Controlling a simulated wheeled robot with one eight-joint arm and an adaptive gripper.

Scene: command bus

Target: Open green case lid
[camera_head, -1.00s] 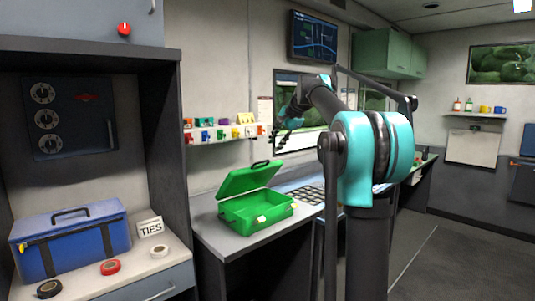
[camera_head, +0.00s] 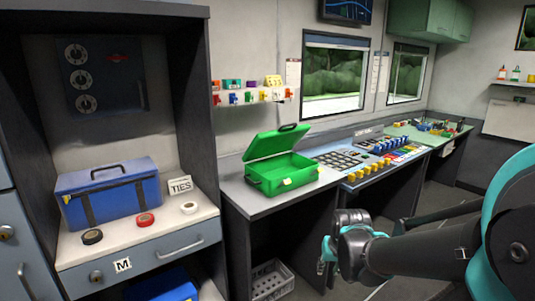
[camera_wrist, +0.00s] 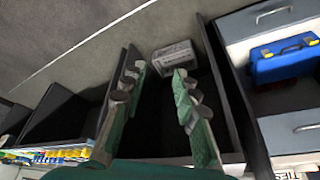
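The green case (camera_head: 285,176) sits on the grey counter, left of the control panel. Its lid (camera_head: 278,142) is raised and leans back, with a dark handle along its top edge and the inside partly showing. My gripper (camera_head: 325,257) is low at the right of the case, below the counter's height and apart from it. In the wrist view my gripper's two fingers (camera_wrist: 158,78) are spread, with nothing between them. The green case does not show in the wrist view.
A blue bag (camera_head: 110,192), tape rolls (camera_head: 144,220) and a TIES sign (camera_head: 180,186) are on the left shelf. A control panel (camera_head: 370,155) stands right of the case. A grey crate (camera_head: 270,280) is under the counter, and it also shows in the wrist view (camera_wrist: 174,56).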

